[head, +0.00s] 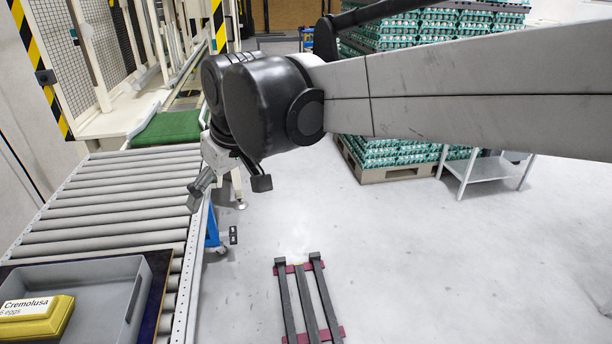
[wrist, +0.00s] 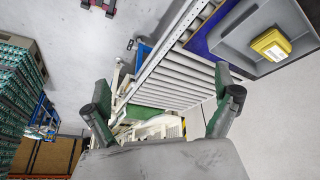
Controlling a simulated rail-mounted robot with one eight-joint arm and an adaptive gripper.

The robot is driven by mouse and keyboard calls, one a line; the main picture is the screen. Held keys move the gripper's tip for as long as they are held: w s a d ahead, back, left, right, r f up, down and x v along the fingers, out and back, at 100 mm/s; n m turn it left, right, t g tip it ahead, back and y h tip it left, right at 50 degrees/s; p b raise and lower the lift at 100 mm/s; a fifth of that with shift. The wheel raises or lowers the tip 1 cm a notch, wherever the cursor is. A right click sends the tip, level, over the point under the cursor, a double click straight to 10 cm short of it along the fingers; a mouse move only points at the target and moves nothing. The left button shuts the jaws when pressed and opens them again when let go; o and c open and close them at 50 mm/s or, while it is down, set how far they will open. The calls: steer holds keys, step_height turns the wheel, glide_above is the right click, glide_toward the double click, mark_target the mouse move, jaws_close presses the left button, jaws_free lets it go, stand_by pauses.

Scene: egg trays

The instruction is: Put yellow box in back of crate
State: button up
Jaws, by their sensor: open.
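A yellow egg box (head: 38,322) with a white label reading "Cremolusa" lies inside the grey crate (head: 112,296) at the lower left of the head view; the picture's edge cuts both off. In the wrist view the yellow box (wrist: 271,45) sits in the crate (wrist: 237,46) at the upper right, with bare crate floor beside it. My gripper (head: 230,184) is open, its fingers wide apart and nothing between them. It is beside the roller conveyor's right edge, beyond the crate and well apart from the box. In the wrist view my gripper (wrist: 166,98) is empty too.
The crate rests on a dark blue board (head: 162,290) on the roller conveyor (head: 110,215). Bare rollers lie beyond it. Stacked egg trays (head: 385,152) on a pallet and a small white table (head: 485,168) stand at the back. A dark rack (head: 307,300) lies on open floor.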

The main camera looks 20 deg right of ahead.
steer(key=s+d+f+m+t+h, duration=0.1)
steer(key=s+d+f+m, duration=0.2)
steer(key=s+d, duration=0.5)
steer(key=s+d+f+m+t, duration=0.1)
steer(key=s+d+f, duration=0.3)
steer(key=s+d, duration=0.4)
steer(key=shift+d+f+m+t+h, duration=0.2)
steer(key=shift+f+m+t+h, duration=0.15)
steer(key=shift+m, duration=0.55)
